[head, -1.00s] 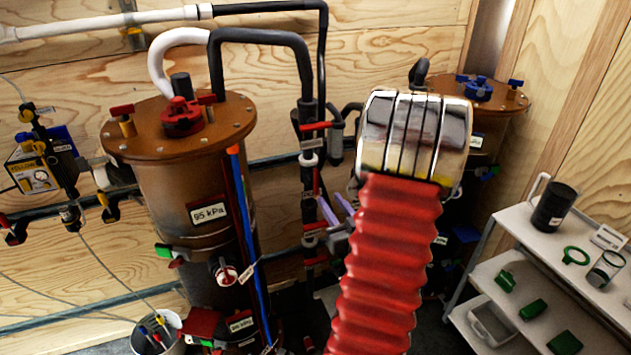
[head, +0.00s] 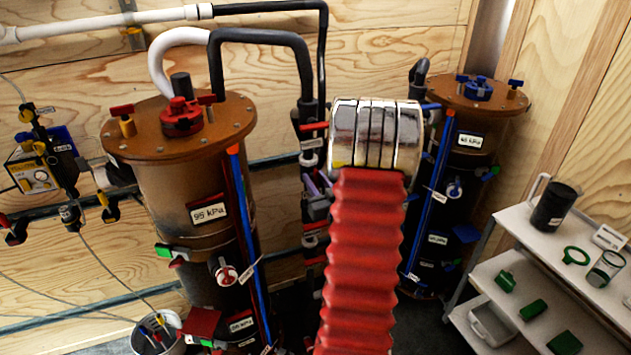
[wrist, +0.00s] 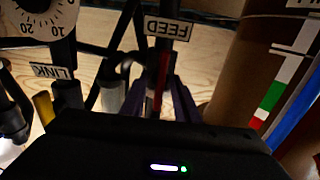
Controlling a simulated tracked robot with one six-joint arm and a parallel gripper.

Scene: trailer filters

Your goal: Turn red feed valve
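In the wrist view, an upside-down FEED label (wrist: 170,29) is on a dark vertical pipe at upper middle. A narrow red piece (wrist: 157,98), possibly the feed valve's handle, shows below it between my purple fingers. My gripper (wrist: 160,104) has its fingers apart, one on each side; contact cannot be told. In the head view my gripper (head: 317,190) is partly hidden by my arm, in front of the middle pipe stack. Red handles show on that stack above (head: 314,126) and below (head: 315,225) the gripper. Which one is the feed valve is unclear there.
A brown filter tank (head: 180,185) marked 95 kPa stands left, a second tank (head: 470,135) right. A shelf cart (head: 545,240) stands at right, a bucket (head: 146,342) at lower left.

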